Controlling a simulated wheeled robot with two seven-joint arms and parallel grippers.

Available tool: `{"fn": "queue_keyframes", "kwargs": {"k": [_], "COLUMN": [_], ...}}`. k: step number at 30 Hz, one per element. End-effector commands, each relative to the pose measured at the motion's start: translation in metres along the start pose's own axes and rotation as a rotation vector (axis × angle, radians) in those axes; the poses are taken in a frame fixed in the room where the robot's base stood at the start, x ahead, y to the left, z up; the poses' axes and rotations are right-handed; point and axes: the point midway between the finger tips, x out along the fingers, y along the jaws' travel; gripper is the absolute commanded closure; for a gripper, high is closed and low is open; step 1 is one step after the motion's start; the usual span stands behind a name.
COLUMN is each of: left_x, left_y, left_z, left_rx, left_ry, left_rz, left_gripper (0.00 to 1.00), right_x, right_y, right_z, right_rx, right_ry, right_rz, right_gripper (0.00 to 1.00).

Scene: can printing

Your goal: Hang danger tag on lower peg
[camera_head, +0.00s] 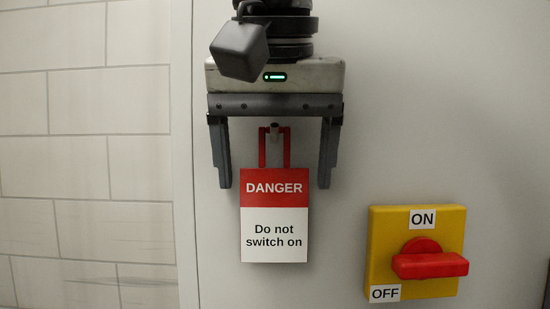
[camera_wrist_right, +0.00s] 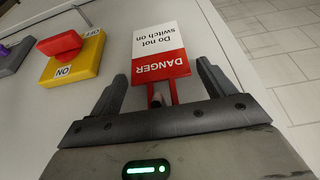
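The danger tag (camera_head: 274,216) is red and white with a red loop handle at its top. It hangs upright against the grey panel, its loop around a small peg (camera_head: 274,129). The tag also shows in the right wrist view (camera_wrist_right: 160,50), where the peg (camera_wrist_right: 155,98) shows inside the loop. My right gripper (camera_head: 275,184) is open, its two fingers apart on either side of the loop and the tag's top, with a gap on both sides. It also shows open in the right wrist view (camera_wrist_right: 164,82). My left gripper is in neither view.
A yellow switch plate (camera_head: 380,250) with a red knob (camera_head: 428,262) and ON and OFF labels is on the grey panel (camera_head: 430,110), right of the tag. A dark grey thing with a purple part (camera_wrist_right: 12,55) shows beyond it in the right wrist view. A tiled wall (camera_head: 85,150) is at left.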

Motion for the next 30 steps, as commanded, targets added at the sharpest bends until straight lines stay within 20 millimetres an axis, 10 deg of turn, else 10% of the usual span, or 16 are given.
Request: {"fn": "queue_keyframes", "kwargs": {"k": [19,30], "left_x": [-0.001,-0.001], "left_y": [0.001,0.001], "left_z": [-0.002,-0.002], "left_rx": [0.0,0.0], "left_ry": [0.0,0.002], "left_rz": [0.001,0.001], "left_gripper": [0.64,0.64], "right_x": [-0.002,-0.09], "right_y": [0.0,-0.002], "right_z": [0.0,-0.001], "right_rx": [-0.001,-0.001], "right_ry": [0.005,0.003], "right_rz": [0.002,-0.003], "right_gripper": [0.16,0.16]}}
